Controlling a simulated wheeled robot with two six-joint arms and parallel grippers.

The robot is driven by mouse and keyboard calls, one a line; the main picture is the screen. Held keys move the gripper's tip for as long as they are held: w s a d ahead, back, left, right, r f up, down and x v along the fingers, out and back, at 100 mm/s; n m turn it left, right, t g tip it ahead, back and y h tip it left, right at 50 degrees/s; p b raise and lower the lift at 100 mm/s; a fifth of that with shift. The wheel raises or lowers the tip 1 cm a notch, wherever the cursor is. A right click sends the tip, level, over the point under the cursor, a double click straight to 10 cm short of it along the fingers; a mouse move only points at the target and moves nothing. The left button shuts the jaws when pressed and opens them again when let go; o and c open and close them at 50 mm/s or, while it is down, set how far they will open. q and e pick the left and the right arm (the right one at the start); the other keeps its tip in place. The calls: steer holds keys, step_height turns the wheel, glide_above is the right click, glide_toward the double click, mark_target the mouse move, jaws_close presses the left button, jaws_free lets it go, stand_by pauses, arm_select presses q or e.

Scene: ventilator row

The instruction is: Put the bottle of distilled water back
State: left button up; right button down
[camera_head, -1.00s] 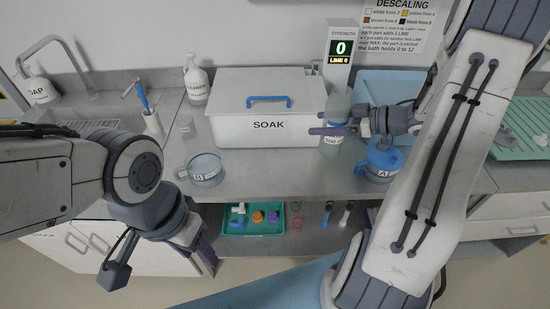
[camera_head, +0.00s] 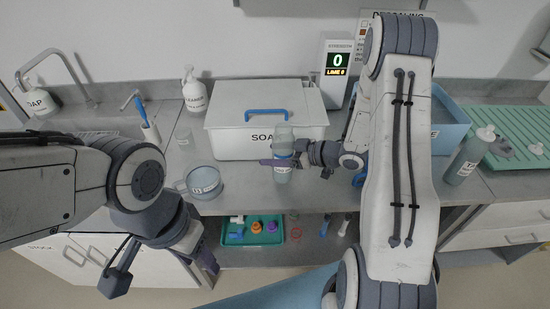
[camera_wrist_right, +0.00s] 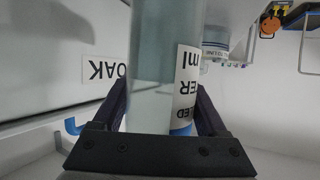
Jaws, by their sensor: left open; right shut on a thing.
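The clear bottle of distilled water (camera_head: 283,143) stands roughly upright in front of the SOAK box in the head view. My right gripper (camera_head: 283,162) is shut around its lower half. The right wrist view shows the bottle (camera_wrist_right: 160,60) between both fingers, its white label partly hidden and reading upside down. I cannot tell whether its base touches the counter. My left gripper (camera_head: 208,262) is open and empty, low at the left by the counter's front edge, partly hidden by its own wrist.
The white SOAK box (camera_head: 230,137) has a blue-handled lid. A clear beaker (camera_head: 203,183) stands left of the bottle. A second bottle (camera_head: 462,160) stands right, beside a green mat (camera_head: 510,135) and a blue bin (camera_head: 450,112). A green tray (camera_head: 238,238) lies on the lower shelf.

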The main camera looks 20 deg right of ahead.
step_height(320, 180, down, 2)
steer(key=shift+d+f, duration=0.1)
steer(key=shift+f, duration=0.2)
jaws_free()
steer(key=shift+r, duration=0.35)
steer(key=b+v, duration=0.1)
steer(key=v, duration=1.1)
steer(key=shift+f, duration=0.15)
